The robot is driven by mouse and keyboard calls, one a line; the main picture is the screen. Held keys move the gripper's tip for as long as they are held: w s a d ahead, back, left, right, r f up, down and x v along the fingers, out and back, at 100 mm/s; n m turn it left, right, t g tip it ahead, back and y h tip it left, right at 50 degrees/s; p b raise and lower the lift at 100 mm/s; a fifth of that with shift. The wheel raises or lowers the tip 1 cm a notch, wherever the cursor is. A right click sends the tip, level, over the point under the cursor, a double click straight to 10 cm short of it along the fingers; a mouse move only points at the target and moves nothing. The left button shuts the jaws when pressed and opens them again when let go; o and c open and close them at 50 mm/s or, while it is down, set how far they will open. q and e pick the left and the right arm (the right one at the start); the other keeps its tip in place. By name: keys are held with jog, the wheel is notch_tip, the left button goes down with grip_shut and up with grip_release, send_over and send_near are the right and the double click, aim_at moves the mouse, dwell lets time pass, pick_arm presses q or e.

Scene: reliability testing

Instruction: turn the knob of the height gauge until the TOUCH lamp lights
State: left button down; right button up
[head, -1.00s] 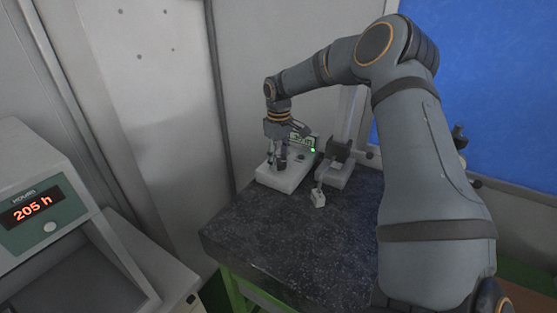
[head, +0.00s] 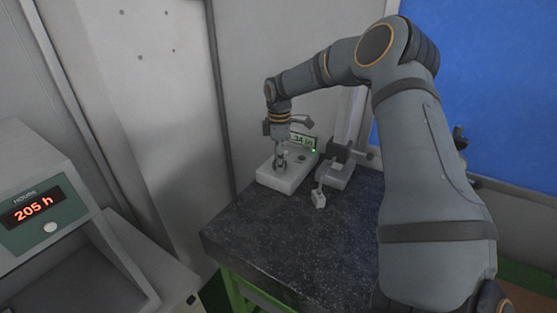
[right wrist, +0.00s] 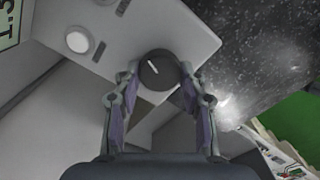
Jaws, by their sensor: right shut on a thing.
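The height gauge has a pale control box (head: 289,183) on the dark stone table. Its black knob (right wrist: 158,70) with a white pointer line shows in the right wrist view. My right gripper (right wrist: 160,84) is shut on the knob, one finger on each side; in the head view the gripper (head: 281,160) reaches down onto the box. A small display (head: 303,141) behind the gripper is partly hidden, and a small green light (head: 314,150) glows beside it. I cannot read any lamp label. A white round button (right wrist: 78,41) sits on the box. My left gripper is out of view.
A grey stand (head: 336,174) with a dark block is right of the box, and a small white probe block (head: 319,198) hangs in front of it. The stone table (head: 270,235) is clear in front. A machine with an hours display (head: 33,206) stands at left.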

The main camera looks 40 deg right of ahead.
jog(key=shift+w+d+r+n, duration=0.1)
jog(key=shift+w+r+n, duration=0.05)
jog(key=shift+r+n, duration=0.15)
jog(key=o, duration=1.1)
jog(key=shift+s, duration=0.2)
jog(key=shift+o, duration=0.2)
jog(key=shift+f, duration=0.15)
notch_tip(320, 180, up, 8)
jog(key=shift+f, duration=0.25)
